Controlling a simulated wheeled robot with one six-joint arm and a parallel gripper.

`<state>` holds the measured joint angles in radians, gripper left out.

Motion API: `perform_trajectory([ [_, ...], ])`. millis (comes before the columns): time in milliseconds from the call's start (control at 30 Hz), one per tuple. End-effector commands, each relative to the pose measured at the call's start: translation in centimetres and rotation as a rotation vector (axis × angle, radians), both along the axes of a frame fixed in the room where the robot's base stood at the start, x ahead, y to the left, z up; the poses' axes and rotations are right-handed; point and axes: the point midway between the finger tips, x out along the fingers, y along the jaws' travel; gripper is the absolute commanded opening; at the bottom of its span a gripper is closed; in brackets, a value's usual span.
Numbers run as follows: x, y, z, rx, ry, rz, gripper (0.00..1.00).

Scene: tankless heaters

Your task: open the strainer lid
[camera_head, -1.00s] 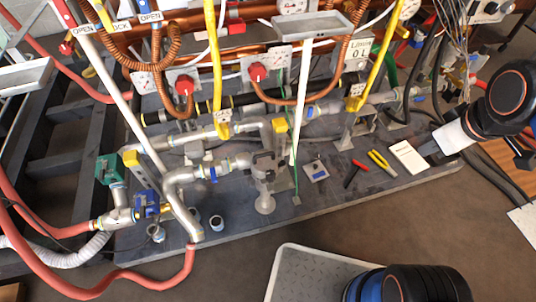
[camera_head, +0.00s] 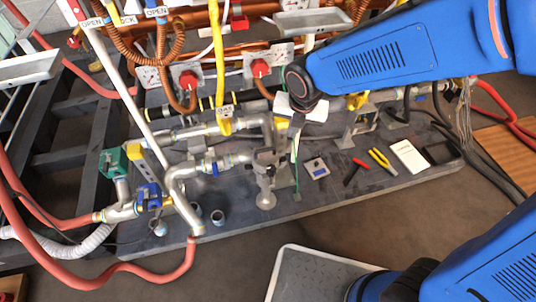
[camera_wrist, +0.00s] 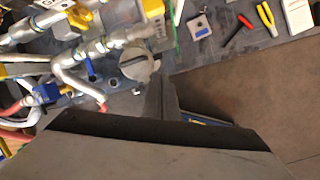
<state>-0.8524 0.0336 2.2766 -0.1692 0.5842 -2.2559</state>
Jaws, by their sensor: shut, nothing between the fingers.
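The strainer (camera_head: 265,172) is a grey upright metal fitting at the end of the silver pipe, near the middle of the board. Its round grey top, apparently the lid (camera_wrist: 139,66), shows a dark bar or slot across it in the wrist view. My gripper (camera_wrist: 160,96) is shut and empty. In the wrist view its dark fingers point up the picture, just below and right of the lid. Contact cannot be told. In the head view my arm reaches in from the right, and its white wrist part is above and right of the strainer. The fingertips are hard to make out there.
Silver pipes and a blue-handled valve (camera_head: 149,197) lie left of the strainer. A yellow hose (camera_head: 217,60) hangs behind.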

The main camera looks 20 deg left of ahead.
Motion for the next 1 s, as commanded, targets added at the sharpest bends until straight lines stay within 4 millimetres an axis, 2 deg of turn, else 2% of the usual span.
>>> perform_trajectory([
  [33, -0.6, 1.7, -1.0, -0.024, -0.004, 0.099, 0.00],
  [100, -1.2, 3.6, -2.1, -0.049, -0.015, 0.222, 0.00],
  [200, -2.0, 5.3, -3.2, -0.077, -0.026, 0.347, 0.00],
  [300, -2.4, 6.3, -3.8, -0.089, -0.032, 0.413, 0.00],
  [567, -2.1, 6.7, -5.9, -0.094, -0.033, 0.434, 0.00],
  [1000, -0.7, 7.6, -12.0, -0.093, -0.033, 0.431, 0.00],
])
